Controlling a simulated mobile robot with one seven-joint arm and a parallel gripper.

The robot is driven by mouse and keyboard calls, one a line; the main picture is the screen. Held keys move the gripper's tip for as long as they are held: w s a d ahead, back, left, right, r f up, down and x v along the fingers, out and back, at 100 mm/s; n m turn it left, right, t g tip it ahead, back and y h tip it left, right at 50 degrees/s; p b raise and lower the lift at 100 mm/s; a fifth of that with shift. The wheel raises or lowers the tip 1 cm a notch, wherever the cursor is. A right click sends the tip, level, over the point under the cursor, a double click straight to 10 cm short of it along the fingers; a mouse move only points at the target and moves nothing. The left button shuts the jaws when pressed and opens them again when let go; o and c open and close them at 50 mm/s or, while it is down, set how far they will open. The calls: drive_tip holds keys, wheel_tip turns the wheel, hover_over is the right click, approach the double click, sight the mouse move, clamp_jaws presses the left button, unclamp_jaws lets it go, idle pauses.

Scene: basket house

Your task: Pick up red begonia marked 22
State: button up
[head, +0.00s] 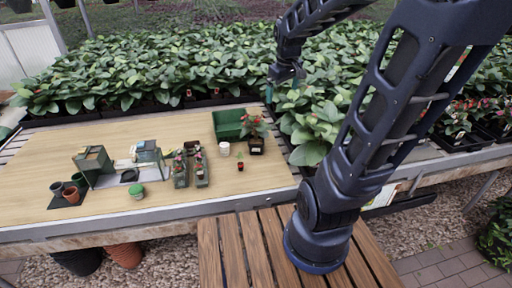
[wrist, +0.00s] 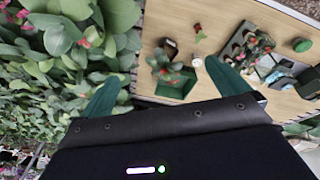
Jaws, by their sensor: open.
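A potted plant with red flowers (head: 256,130) in a dark pot stands at the right end of the wooden table, beside a green tray (head: 229,123). It also shows in the wrist view (wrist: 166,68). More small red-flowered plants (head: 190,163) sit in two grey-green trays in the middle of the table. Red-flowered plants (head: 462,113) also stand in black trays at the far right. I cannot read the number 22 on any plant. My gripper (head: 287,80) is open and empty, up above the leafy plants behind the table's right end; its fingers show in the wrist view (wrist: 163,86).
Dense foliage (head: 170,65) fills the back. The table's front strip is clear.

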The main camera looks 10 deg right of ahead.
drive_tip(key=w+a+f+n+g, duration=0.15)
drive_tip(key=w+f+n, duration=0.35)
drive_tip(key=w+f, duration=0.65)
drive_tip(key=n+g, duration=0.2)
drive_tip(key=n, duration=0.3)
hover_over(256, 142)
wheel_tip(256, 142, down, 15)
drive_tip(key=shift+t, duration=0.25)
drive_tip(key=shift+f, duration=5)
drive_tip(key=c, duration=1.2)
drive_tip(key=shift+r, duration=0.1)
